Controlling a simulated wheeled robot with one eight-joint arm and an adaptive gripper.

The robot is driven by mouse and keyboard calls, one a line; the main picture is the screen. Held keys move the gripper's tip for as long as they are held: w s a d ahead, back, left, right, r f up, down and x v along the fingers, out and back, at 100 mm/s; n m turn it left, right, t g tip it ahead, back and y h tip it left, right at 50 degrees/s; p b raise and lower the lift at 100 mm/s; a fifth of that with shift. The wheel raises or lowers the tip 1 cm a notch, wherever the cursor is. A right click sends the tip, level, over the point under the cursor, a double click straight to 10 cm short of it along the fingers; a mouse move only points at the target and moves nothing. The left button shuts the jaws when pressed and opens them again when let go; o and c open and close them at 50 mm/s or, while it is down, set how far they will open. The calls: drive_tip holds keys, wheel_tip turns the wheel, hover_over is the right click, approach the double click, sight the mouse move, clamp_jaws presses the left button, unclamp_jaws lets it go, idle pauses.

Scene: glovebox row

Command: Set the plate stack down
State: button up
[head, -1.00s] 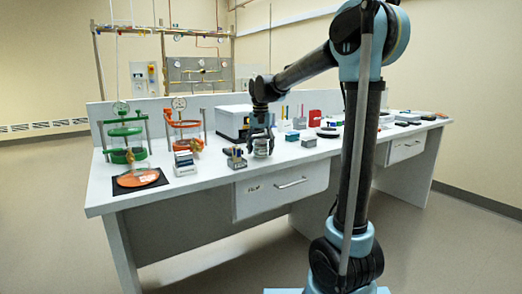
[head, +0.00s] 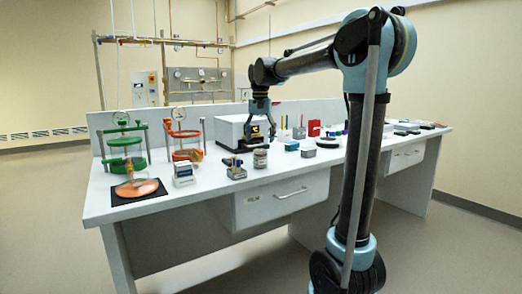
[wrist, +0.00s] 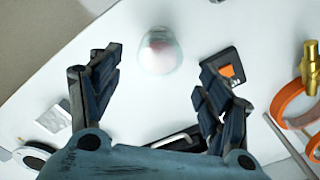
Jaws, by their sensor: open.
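The plate stack (head: 261,158) is a short, clear, round stack standing upright on the white bench near its front edge, above the drawer. In the wrist view it is the pale round shape (wrist: 160,50) with a reddish middle, out past the fingertips. My gripper (head: 260,136) is raised above and slightly behind the stack, apart from it. In the wrist view my gripper (wrist: 163,68) has its two dark fingers spread wide with nothing between them.
A small rack (head: 236,170) stands just left of the stack, with a white-and-blue block (head: 184,172) farther left. Orange (head: 187,140) and green (head: 126,150) ringed vessels stand at the left. A white box (head: 232,131) is behind. Small blocks (head: 308,149) sit to the right.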

drive_tip(key=shift+r, duration=1.4)
drive_tip(key=s+d+f+n+t, duration=0.1)
drive_tip(key=s+d+f, duration=1)
drive_tip(key=s+d, duration=0.4)
drive_tip(key=s+d+f, duration=0.3)
drive_tip(key=s+f, duration=0.5)
drive_tip(key=f, duration=0.1)
drive_tip(key=s+d+f+n+t, duration=0.1)
drive_tip(key=s+d+f, duration=0.2)
drive_tip(key=s+f, duration=0.6)
drive_tip(key=shift+d+f, duration=0.4)
drive_tip(key=shift+f, duration=0.25)
drive_tip(key=shift+w+f, duration=0.2)
drive_tip(key=shift+w, duration=0.25)
